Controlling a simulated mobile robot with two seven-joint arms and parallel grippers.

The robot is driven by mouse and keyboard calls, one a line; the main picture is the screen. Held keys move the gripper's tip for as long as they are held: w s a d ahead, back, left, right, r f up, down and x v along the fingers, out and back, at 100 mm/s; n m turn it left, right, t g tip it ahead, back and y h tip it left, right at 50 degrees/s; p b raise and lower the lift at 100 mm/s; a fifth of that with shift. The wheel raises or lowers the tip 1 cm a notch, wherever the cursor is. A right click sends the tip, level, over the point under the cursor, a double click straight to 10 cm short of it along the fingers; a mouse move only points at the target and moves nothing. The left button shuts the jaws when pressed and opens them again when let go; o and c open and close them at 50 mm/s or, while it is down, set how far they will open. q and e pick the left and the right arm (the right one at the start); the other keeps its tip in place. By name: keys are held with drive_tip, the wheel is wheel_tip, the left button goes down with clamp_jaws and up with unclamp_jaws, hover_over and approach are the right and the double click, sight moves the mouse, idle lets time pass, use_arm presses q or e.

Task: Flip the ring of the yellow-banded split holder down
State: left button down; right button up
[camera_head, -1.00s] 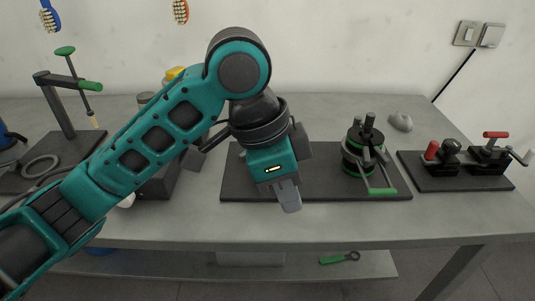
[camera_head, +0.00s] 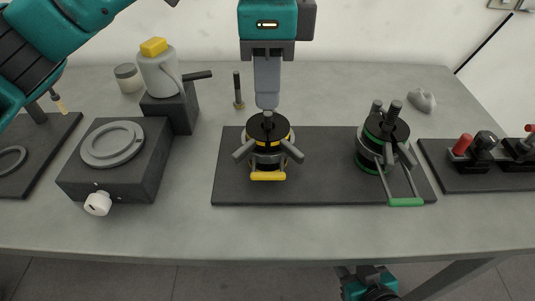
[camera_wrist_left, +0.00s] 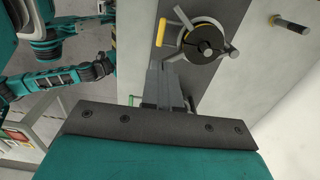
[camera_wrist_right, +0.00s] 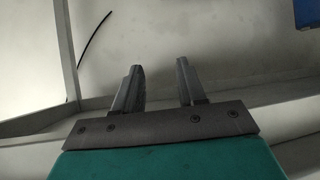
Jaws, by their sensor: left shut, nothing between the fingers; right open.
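The yellow-banded split holder (camera_head: 267,127) stands upright on a dark base plate, with dark prongs spread at its front. Its ring has a yellow bar (camera_head: 268,176) low at the front of the holder. The left wrist view shows the holder (camera_wrist_left: 204,42) from above and the yellow bar (camera_wrist_left: 161,32) beside it. My left gripper (camera_head: 267,104) is shut and empty, pointing down at the holder's top rear edge; I cannot tell whether it touches. Its fingers show below the holder in the left wrist view (camera_wrist_left: 162,85). My right gripper (camera_wrist_right: 158,85) is open and empty, away from the holder.
A green-banded holder (camera_head: 371,160) with a green bar (camera_head: 405,202) stands on the right of the same plate (camera_head: 325,180). A dark box with a grey ring (camera_head: 112,144) and a yellow-topped jug (camera_head: 158,72) are left. Red-handled clamps (camera_head: 462,145) are right. The front table strip is clear.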

use_arm(q)
drive_tip(key=b, duration=0.3)
approach(267, 176)
wheel_tip(267, 176, down, 5)
drive_tip(key=shift+w+f, duration=0.1)
drive_tip(key=shift+w, duration=0.05)
drive_tip(key=shift+f, duration=0.85)
use_arm(e)
drive_tip(key=shift+w+a+f+y, duration=0.3)
drive_tip(key=shift+w+a+f, duration=0.15)
drive_tip(key=shift+a+f, duration=0.15)
use_arm(q)
wheel_tip(267, 176, down, 4)
drive_tip(key=shift+r+p, duration=0.25)
drive_tip(key=shift+p, duration=0.15)
drive_tip(key=shift+f, duration=0.15)
use_arm(e)
drive_tip(key=shift+s+d, duration=0.15)
use_arm(q)
wheel_tip(267, 176, up, 14)
drive_tip(key=p, duration=0.2)
drive_tip(key=shift+f, duration=0.2)
use_arm(e)
drive_tip(key=shift+s+d+r, duration=0.25)
drive_tip(key=shift+d+r, duration=0.25)
drive_tip(key=shift+r, duration=0.1)
drive_tip(key=shift+s+h, duration=0.1)
drive_tip(key=shift+h, duration=0.3)
